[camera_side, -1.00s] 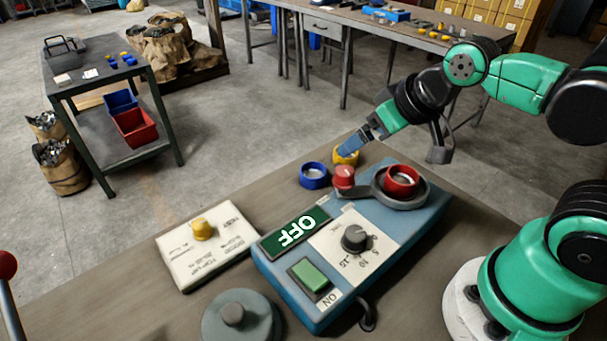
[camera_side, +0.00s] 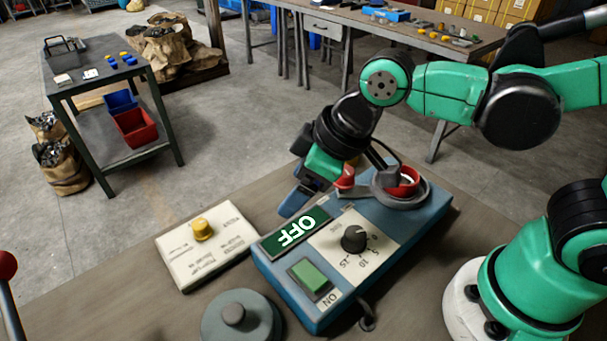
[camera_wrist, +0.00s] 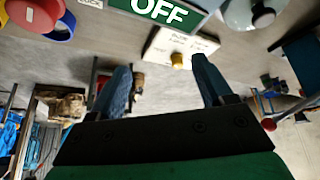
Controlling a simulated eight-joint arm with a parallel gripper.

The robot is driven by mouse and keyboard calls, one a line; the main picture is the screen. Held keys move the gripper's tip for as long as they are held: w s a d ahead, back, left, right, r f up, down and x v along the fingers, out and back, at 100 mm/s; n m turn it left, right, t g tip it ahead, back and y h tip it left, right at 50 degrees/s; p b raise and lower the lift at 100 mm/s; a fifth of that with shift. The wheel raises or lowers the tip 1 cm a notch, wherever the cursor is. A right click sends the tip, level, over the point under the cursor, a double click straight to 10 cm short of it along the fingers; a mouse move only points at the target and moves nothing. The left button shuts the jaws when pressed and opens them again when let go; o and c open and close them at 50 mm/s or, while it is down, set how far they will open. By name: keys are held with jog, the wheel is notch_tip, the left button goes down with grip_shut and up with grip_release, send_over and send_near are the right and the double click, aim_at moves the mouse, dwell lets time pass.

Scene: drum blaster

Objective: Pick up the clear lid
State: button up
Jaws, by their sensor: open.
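A round grey-green lid with a knob (camera_side: 238,317), which looks somewhat see-through, lies on the bench at the front edge of the side view. It also shows at the top right of the wrist view (camera_wrist: 247,14), partly cut off. My gripper (camera_side: 289,205) is above the bench, left of the far end of the blue control box, well away from the lid. In the wrist view my gripper (camera_wrist: 160,78) has its two blue fingers wide apart with nothing between them.
The blue control box (camera_side: 392,262) with an OFF display (camera_side: 296,232) and green button stands right of the lid. A red ball-topped lever (camera_side: 8,266) is far left.

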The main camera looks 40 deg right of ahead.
aim_at(236, 312)
jog(key=s+a+f+n+g, duration=0.1)
jog(key=a+n, duration=0.1)
jog(key=a, duration=0.1)
jog(key=s+a+f+n+g, duration=0.1)
jog(key=s+a+n, duration=0.1)
jog(key=a, duration=0.2)
jog(key=s+a+f+n+y, duration=0.1)
jog(key=s+a+n, duration=0.1)
jog(key=a, duration=0.2)
jog(key=shift+s+f+g, duration=0.1)
jog(key=shift+f+g, duration=0.05)
jog(key=shift+g, duration=0.25)
jog(key=shift+s+a+f+n, duration=0.1)
jog(key=shift+a+f+n, duration=0.05)
jog(key=shift+a+n, duration=0.15)
jog(key=shift+x, duration=2.6)
jog(key=shift+d, duration=0.1)
grip_shut()
